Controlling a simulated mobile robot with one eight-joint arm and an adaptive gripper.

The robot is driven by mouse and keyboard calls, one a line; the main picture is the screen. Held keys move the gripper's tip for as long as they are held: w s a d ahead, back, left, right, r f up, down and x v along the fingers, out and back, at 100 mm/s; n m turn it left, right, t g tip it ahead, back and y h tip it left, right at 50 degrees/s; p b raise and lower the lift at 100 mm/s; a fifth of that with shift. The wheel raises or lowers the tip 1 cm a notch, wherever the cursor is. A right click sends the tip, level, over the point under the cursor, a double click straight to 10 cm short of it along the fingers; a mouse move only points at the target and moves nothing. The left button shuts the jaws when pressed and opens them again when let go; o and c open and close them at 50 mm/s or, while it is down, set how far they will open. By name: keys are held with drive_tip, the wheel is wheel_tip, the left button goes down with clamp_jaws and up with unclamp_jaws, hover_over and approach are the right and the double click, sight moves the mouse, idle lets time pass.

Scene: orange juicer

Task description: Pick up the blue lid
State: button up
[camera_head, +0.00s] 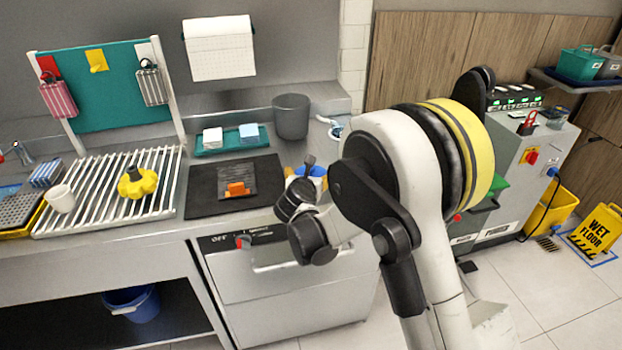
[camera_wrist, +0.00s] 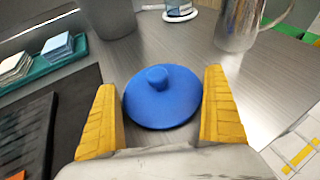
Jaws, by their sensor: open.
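The blue lid (camera_wrist: 162,100) is a round disc with a small knob on top. In the wrist view it lies on the metal counter, between the two yellow fingers of my gripper (camera_wrist: 163,115). The fingers are apart, one on each side of the lid, and I cannot tell whether they touch its rim. In the head view only a bit of the blue lid (camera_head: 317,171) shows behind my arm, with a yellow finger of my gripper (camera_head: 290,172) beside it. My arm hides most of the gripper there.
A grey bin (camera_head: 291,117) stands behind the lid. A metal pitcher (camera_wrist: 250,22) and a clear glass (camera_wrist: 180,8) stand beyond it in the wrist view. To the left are a dark mat (camera_head: 205,202) and a teal tray (camera_head: 215,150) with stacked cloths. The counter's front edge is close.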

drive_tip(key=c, duration=0.7)
drive_tip(key=shift+r, duration=0.1)
